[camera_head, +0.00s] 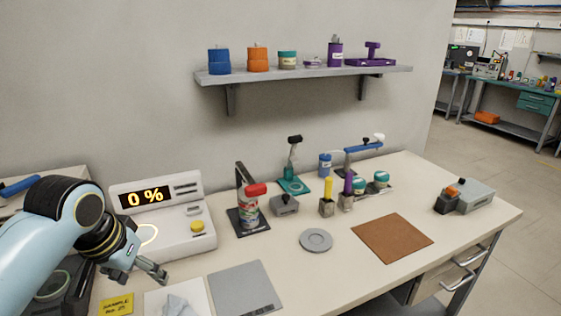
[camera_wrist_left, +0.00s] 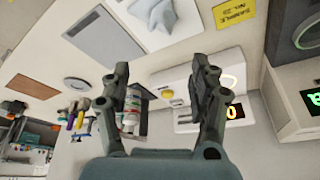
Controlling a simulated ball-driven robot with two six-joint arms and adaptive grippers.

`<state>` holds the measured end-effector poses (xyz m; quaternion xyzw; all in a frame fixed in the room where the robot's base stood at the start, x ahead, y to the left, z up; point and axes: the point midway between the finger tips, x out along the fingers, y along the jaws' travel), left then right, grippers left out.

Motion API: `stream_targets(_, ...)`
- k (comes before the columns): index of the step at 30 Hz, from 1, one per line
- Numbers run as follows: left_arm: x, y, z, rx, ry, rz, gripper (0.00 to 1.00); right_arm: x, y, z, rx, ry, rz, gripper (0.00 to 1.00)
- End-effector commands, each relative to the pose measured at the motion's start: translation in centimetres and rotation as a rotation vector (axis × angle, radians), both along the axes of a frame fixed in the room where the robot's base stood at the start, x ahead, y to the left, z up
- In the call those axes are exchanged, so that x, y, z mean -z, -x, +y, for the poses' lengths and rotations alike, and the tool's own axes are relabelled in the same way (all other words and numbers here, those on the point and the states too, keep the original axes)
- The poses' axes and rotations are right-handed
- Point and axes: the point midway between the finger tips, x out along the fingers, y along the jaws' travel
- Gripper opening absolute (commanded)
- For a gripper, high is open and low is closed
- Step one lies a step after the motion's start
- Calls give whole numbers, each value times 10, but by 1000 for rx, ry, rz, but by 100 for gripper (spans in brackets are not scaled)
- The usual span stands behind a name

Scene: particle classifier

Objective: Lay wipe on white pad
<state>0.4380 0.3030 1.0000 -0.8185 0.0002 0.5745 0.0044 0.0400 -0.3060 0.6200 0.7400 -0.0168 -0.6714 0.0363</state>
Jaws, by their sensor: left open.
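The wipe (camera_head: 178,306) is a crumpled, pale grey-blue cloth at the bottom edge of the head view, partly cut off. It lies on the white pad (camera_head: 152,300), whose bare corners show around it. In the left wrist view the wipe (camera_wrist_left: 155,12) and the white pad (camera_wrist_left: 138,36) are at the top, also cut off. My left gripper (camera_head: 137,268) is open and empty, with its fingers apart. It is above the bench beside the white pad, apart from the wipe. It also shows in the left wrist view (camera_wrist_left: 160,75). My right gripper is not in view.
A grey plate (camera_head: 245,288) lies right of the white pad, and a yellow sample note (camera_head: 117,304) lies left. The display machine (camera_head: 165,215) reads 0 %. A red-capped can (camera_head: 251,212), grey dish (camera_head: 316,240) and brown mat (camera_head: 392,238) are further right.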

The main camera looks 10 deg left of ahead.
Motion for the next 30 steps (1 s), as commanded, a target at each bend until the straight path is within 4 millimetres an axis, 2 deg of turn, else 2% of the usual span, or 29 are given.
stream_targets(4,3,54,-13,27,-24,13,62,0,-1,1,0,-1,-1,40)
stream_targets(9,-7,112,-24,50,-51,20,62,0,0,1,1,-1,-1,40)
stream_targets(15,-24,162,-30,57,-73,26,62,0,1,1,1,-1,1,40)
stream_targets(22,-46,207,-33,59,-95,32,62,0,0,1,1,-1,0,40)
stream_targets(24,-20,199,-31,57,-94,39,62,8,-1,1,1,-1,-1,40)
stream_targets(30,38,191,-27,52,-94,58,62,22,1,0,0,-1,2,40)
